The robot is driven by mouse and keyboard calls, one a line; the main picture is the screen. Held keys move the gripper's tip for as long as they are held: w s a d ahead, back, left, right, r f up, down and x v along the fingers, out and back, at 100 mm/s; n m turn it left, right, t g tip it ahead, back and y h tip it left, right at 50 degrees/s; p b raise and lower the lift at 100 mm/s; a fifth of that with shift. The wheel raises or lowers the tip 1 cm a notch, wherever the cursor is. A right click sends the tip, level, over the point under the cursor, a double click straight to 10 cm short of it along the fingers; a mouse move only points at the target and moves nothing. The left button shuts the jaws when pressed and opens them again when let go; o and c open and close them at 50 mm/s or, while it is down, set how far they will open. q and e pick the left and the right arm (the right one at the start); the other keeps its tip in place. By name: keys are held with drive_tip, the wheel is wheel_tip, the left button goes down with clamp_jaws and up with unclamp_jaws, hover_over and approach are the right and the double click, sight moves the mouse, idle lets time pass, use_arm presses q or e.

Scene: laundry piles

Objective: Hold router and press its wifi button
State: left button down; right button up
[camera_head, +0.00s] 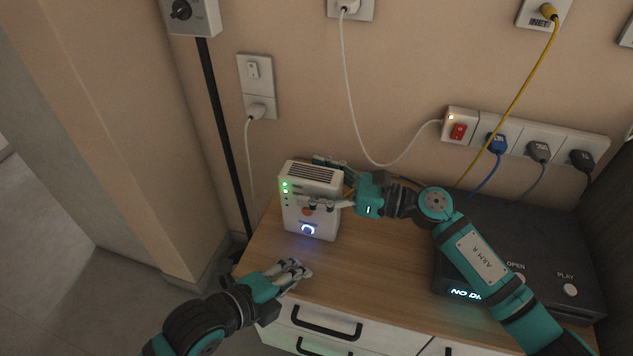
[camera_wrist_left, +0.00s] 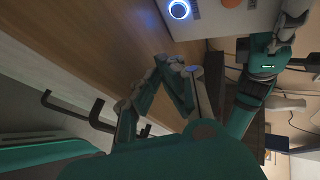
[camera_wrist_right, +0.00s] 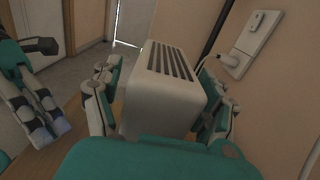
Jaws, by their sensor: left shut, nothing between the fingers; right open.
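The white router (camera_head: 322,220) stands upright on the wooden cabinet top, with a slotted top, green lights, an orange button (camera_head: 307,211) and a blue-lit ring button (camera_head: 307,229) on its front. I cannot read a wifi label. My right gripper (camera_head: 325,182) is open, one finger in front of the router and one behind. In the right wrist view the router (camera_wrist_right: 160,100) sits between the spread fingers. My left gripper (camera_head: 295,268) is shut and empty, below and in front of the router, apart from it. The left wrist view also shows the blue-lit button (camera_wrist_left: 179,9).
A black player box (camera_head: 520,240) with OPEN and PLAY buttons stands right of the router, partly behind my right arm. A power strip (camera_head: 525,137) with several plugs is on the wall. Cables hang behind. The wooden top (camera_head: 375,265) is clear between router and box.

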drive_tip(key=v, duration=1.2)
drive_tip(key=shift+s, duration=0.1)
